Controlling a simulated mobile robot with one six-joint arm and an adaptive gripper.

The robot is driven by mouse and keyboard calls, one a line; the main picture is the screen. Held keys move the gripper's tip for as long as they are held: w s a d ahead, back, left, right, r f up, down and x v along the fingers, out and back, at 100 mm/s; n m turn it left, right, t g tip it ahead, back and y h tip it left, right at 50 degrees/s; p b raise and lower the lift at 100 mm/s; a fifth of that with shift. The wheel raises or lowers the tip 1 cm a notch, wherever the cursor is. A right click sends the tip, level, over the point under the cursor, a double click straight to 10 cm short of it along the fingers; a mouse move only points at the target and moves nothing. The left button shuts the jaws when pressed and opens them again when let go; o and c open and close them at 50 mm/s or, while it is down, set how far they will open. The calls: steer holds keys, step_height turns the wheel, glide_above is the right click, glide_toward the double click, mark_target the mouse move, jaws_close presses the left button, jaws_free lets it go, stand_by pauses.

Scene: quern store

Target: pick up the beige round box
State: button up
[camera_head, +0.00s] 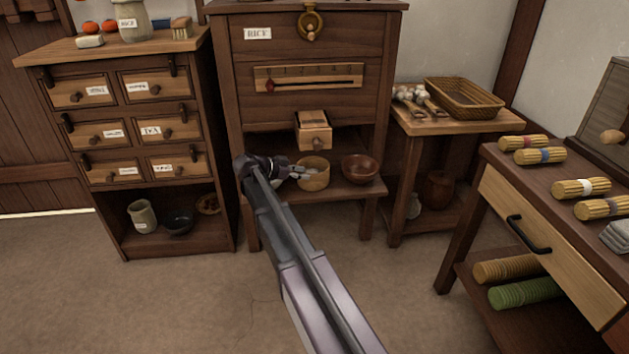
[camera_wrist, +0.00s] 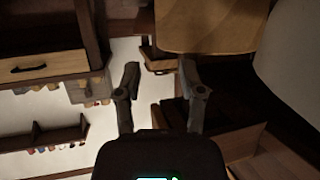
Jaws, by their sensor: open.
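The beige round box (camera_head: 313,175) stands upright on the open shelf of the rice cabinet, beneath a small protruding drawer. My gripper (camera_head: 299,173) is at its left side, with the fingers close to its wall; I cannot tell if they touch it. In the wrist view my gripper (camera_wrist: 160,66) is open, its two fingers apart with nothing held between them. A curved pale wooden surface at the top of the wrist view looks like the round box (camera_wrist: 210,25), beyond and to the right of the fingertips. My arm hides part of the shelf.
A brown bowl (camera_head: 360,169) sits just right of the box on the shelf. The small drawer (camera_head: 314,130) juts out above. A labelled drawer cabinet (camera_head: 140,125) stands left; a side table (camera_head: 455,122) with a basket stands right. The floor in front is clear.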

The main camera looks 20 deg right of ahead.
mark_target(319, 174)
steer(key=shift+x, duration=0.75)
steer(key=shift+b+x, duration=1.1)
steer(key=shift+x, duration=1.5)
steer(key=shift+r, duration=0.1)
steer(key=shift+c, duration=0.2)
jaws_close()
